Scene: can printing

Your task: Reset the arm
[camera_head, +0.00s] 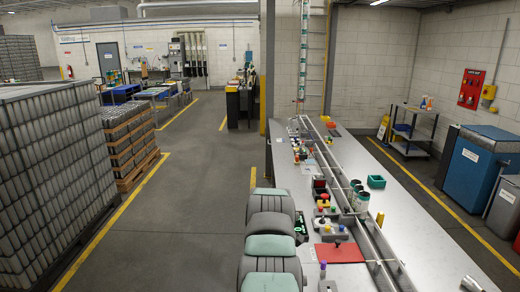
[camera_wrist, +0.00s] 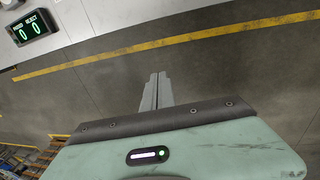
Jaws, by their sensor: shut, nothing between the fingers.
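My gripper (camera_wrist: 156,78) shows in the wrist view with its two grey fingers together, shut and empty, over the bare floor. In the head view my arm is folded at the bottom middle, to the left of the long metal table (camera_head: 430,235). The fingers cannot be made out in that view. The gripper touches nothing that I can see.
The table carries a long rail, several cans, a green bin (camera_head: 376,182) and a red mat (camera_head: 340,252). A counter display (camera_wrist: 30,27) shows at the upper left in the wrist view. Stacked can pallets (camera_head: 50,170) stand at the left. The aisle floor between is clear.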

